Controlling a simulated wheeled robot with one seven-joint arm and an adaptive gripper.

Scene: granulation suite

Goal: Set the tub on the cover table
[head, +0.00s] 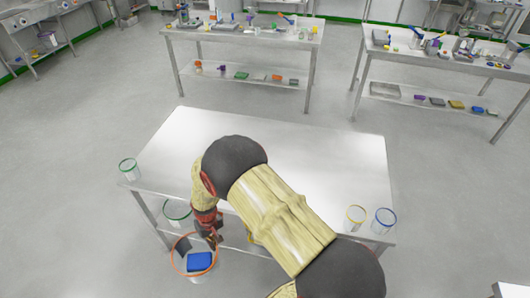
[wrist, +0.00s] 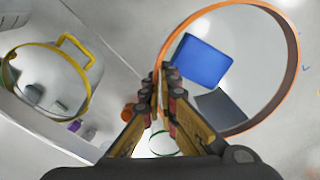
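An orange-rimmed clear tub (head: 174,262) is at the near left of the steel table, outside its front edge and below its top. A blue block and a dark grey piece lie inside it. In the wrist view its orange rim (wrist: 296,60) fills the right side. My gripper (head: 212,238) is at the tub's rim. In the wrist view my gripper (wrist: 166,80) has its fingertips closed together on the left part of the rim. The near steel table (head: 315,165) has a broad bare top; no label shows which table is the cover table.
A green-rimmed tub (head: 129,169) stands at the table's left corner. Another green-rimmed tub (head: 177,210) is lower, beside the table edge. Two cluttered benches (head: 235,36) (head: 450,62) stand behind.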

